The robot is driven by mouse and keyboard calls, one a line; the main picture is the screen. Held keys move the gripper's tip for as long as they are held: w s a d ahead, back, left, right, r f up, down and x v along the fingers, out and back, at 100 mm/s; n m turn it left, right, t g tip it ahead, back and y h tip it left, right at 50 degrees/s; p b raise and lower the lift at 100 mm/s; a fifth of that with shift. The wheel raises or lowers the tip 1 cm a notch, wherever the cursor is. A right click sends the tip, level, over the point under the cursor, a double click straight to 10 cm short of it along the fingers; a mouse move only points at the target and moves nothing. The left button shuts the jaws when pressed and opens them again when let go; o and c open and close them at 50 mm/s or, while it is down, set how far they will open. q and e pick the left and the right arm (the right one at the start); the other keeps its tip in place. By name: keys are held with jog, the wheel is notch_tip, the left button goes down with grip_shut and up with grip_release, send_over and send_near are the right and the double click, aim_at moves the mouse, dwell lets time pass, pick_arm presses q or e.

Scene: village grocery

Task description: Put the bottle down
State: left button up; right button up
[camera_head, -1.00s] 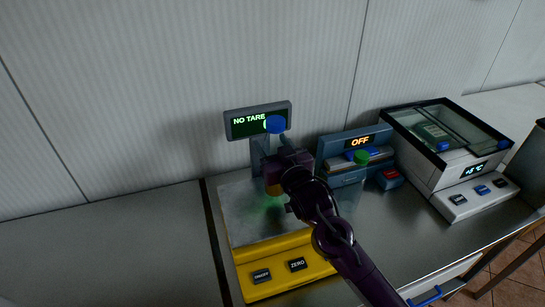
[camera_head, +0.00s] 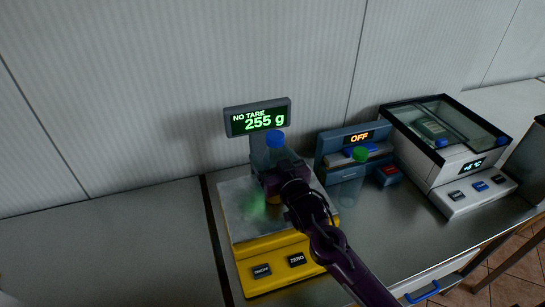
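A clear bottle with a blue cap (camera_head: 275,139) stands upright on the metal plate of the yellow scale (camera_head: 270,267). My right gripper (camera_head: 272,182) is around the bottle's body below the cap and appears shut on it. The gripper hides much of the bottle's lower part. The scale's display (camera_head: 257,118) reads "NO TARE 255 g". My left gripper is not in view.
A clear bottle with a green cap (camera_head: 360,155) stands just right of the scale. Behind it is a blue device (camera_head: 333,144) showing "OFF". A glass-topped cooling box (camera_head: 462,157) stands farther right. The counter on the left (camera_head: 100,245) is clear.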

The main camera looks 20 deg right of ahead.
jog(key=shift+r, duration=0.1)
jog(key=s+d+b, duration=0.1)
jog(key=s+b, duration=0.2)
jog(key=s, duration=0.9)
jog(key=shift+d, duration=0.2)
